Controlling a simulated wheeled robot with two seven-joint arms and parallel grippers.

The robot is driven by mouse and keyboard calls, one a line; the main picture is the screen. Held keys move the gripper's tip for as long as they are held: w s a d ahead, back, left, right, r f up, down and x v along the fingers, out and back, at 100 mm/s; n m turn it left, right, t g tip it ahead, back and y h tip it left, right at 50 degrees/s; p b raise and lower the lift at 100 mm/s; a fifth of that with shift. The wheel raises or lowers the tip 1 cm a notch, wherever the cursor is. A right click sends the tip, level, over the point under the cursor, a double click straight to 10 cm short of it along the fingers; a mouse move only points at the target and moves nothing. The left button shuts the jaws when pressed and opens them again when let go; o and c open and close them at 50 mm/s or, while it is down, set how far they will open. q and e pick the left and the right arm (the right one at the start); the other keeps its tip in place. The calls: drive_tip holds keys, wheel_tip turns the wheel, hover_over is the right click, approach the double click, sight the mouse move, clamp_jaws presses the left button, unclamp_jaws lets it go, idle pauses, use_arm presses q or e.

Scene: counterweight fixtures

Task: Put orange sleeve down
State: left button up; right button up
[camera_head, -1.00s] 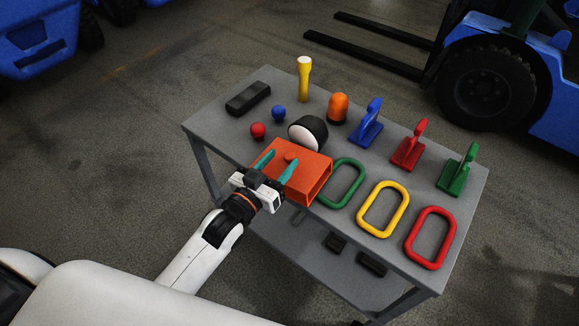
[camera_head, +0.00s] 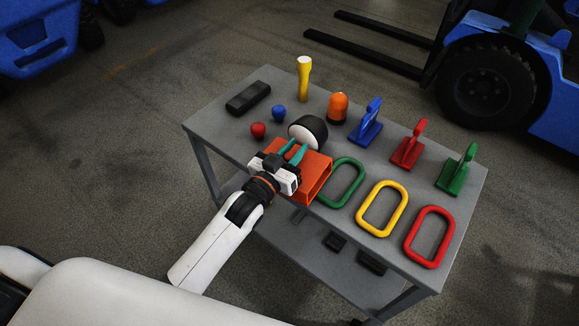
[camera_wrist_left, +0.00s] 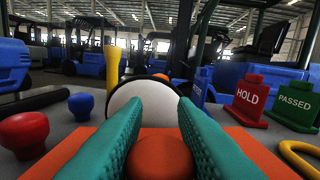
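The orange sleeve (camera_head: 316,176), a box-like shell with an open end facing right, sits at the table's near edge and appears to rest on it. In the left wrist view its flat top (camera_wrist_left: 240,150) and round orange knob (camera_wrist_left: 160,158) show. My left gripper (camera_head: 292,150) is over the sleeve's top. Its teal fingers (camera_wrist_left: 160,105) flank the knob closely on both sides and look shut on it. My right gripper is not in view.
On the grey table (camera_head: 225,125), a black-and-white round piece (camera_head: 308,132) stands just behind the sleeve. A green ring (camera_head: 342,184) lies close to its right, then yellow (camera_head: 381,209) and red (camera_head: 430,237) rings. Red (camera_head: 258,130) and blue (camera_head: 279,113) knobs stand behind left.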

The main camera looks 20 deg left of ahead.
use_arm(q)
clamp_jaws()
wheel_tip(320, 180, up, 10)
drive_tip(key=s+a+f+n+y, duration=0.1)
drive_tip(key=s+a+y, duration=0.1)
drive_tip(key=s, duration=0.6)
drive_tip(key=s+a+f+n+y+p, duration=0.1)
drive_tip(key=s+a+f+n+y, duration=0.1)
drive_tip(key=s, duration=0.5)
drive_tip(key=shift+s+a+t+y, duration=0.25)
drive_tip(key=shift+s+t+y, duration=0.05)
drive_tip(key=shift+s, duration=0.1)
drive_tip(key=shift+f, duration=0.15)
